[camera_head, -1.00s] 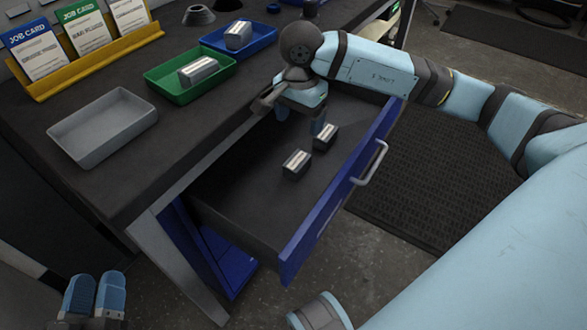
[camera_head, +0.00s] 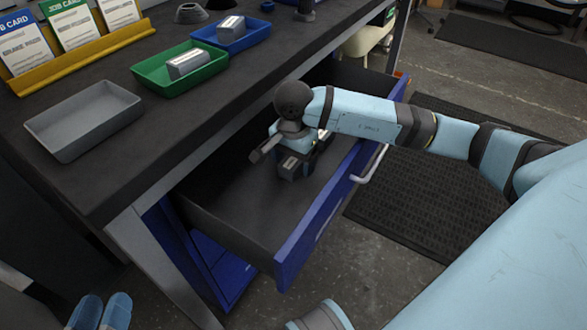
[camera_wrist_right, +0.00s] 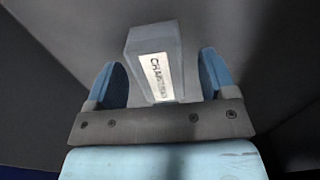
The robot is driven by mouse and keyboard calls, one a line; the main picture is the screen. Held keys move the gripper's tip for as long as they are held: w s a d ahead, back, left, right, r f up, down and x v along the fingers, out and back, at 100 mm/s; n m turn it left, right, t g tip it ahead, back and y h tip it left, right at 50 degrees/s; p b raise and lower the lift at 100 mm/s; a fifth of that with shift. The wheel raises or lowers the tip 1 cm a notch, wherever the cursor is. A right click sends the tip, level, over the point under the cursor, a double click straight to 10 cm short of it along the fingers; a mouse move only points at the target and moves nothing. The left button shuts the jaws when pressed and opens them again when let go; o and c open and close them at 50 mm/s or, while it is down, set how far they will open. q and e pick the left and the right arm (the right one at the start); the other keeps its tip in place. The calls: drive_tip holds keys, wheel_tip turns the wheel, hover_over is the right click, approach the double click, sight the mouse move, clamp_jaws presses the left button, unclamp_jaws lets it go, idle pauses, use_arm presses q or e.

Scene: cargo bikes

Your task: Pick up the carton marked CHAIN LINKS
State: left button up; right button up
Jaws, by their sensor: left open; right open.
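A grey carton (camera_wrist_right: 154,50) with a white label that begins "CHA" shows in the right wrist view. My right gripper (camera_wrist_right: 161,72) is open, with one finger on each side of the carton and gaps visible between. In the head view a small dark carton (camera_head: 291,167) lies in the open drawer, directly under my right gripper (camera_head: 297,153), which partly covers it. A second carton (camera_head: 322,140) is mostly hidden behind the gripper. Its label cannot be read there. My left gripper (camera_head: 101,312) is open and empty at the bottom left, away from the drawer.
The blue-fronted drawer (camera_head: 235,222) is pulled out under the dark bench. On the bench stand a grey tray (camera_head: 82,122), a green tray (camera_head: 150,80) and a blue tray (camera_head: 257,38), the last two each holding a carton. Job cards stand in a yellow rack (camera_head: 80,52).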

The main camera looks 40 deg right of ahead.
drive_tip(key=c, duration=1)
